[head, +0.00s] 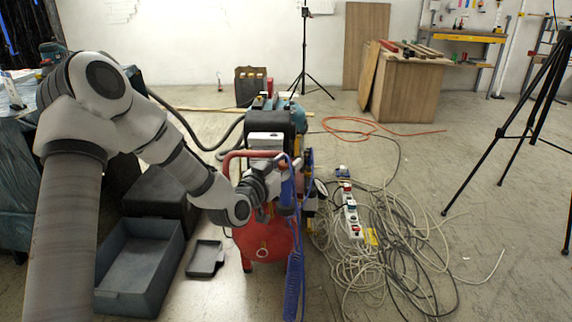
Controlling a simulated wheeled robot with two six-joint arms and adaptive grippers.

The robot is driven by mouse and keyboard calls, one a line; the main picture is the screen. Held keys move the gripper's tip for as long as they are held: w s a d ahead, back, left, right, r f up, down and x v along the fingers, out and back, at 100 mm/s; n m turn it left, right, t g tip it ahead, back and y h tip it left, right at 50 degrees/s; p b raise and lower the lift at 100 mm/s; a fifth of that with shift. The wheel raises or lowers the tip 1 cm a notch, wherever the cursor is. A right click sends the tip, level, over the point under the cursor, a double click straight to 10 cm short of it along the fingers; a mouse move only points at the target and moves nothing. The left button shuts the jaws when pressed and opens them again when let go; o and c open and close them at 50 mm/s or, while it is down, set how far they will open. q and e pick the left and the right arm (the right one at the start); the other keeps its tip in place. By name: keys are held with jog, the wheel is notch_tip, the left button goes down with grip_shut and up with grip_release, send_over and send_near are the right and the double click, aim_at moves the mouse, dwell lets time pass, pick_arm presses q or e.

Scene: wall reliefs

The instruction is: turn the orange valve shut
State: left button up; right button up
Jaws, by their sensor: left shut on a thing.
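A red compressor (265,243) stands on the floor in the middle of the head view, with a red handle bar and a blue coiled hose (294,270) hanging at its right side. My left arm comes in from the left, and my left gripper (281,178) is at the compressor's upper right, beside the blue hose. A small orange part, which looks like the orange valve (283,163), shows at its fingertips. The gripper is shut on it. The fingers hide most of the valve, so its angle cannot be read. My right gripper is not in view.
Tangled cables (385,250) and a power strip (350,212) lie right of the compressor. A grey open bin (140,268) and a small black tray (205,259) are at left. A black tripod (522,125) stands at right. A wooden cabinet (408,92) is at the back.

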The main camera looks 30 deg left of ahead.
pick_arm(q)
jog(key=n+y, duration=0.1)
jog(key=y, duration=0.1)
jog(key=n+y, duration=0.1)
jog(key=y, duration=0.1)
jog(key=shift+d+g, duration=0.2)
jog(key=shift+g, duration=0.1)
jog(key=n+y+p, duration=0.1)
jog(key=y, duration=0.1)
jog(key=n+g+y+p, duration=0.1)
jog(key=n+y, duration=0.1)
jog(key=shift+r+g, duration=0.15)
jog(key=shift+g, duration=0.15)
jog(key=n+g+y+p, duration=0.4)
jog(key=n+g+y, duration=0.1)
jog(key=y, duration=0.1)
jog(key=shift+a+n+g+p, duration=0.1)
jog(key=shift+n+g+p, duration=0.2)
jog(key=shift+n+g, duration=0.1)
jog(key=n+g+y+p, duration=0.1)
jog(key=n+g+y, duration=0.1)
jog(key=g, duration=0.1)
jog(key=shift+p, duration=0.3)
jog(key=shift+n+g+y+p, duration=0.5)
jog(key=shift+n+g, duration=0.6)
jog(key=shift+g, duration=0.4)
jog(key=shift+a+f, duration=0.1)
jog(key=shift+f, duration=0.1)
jog(key=o, duration=1.2)
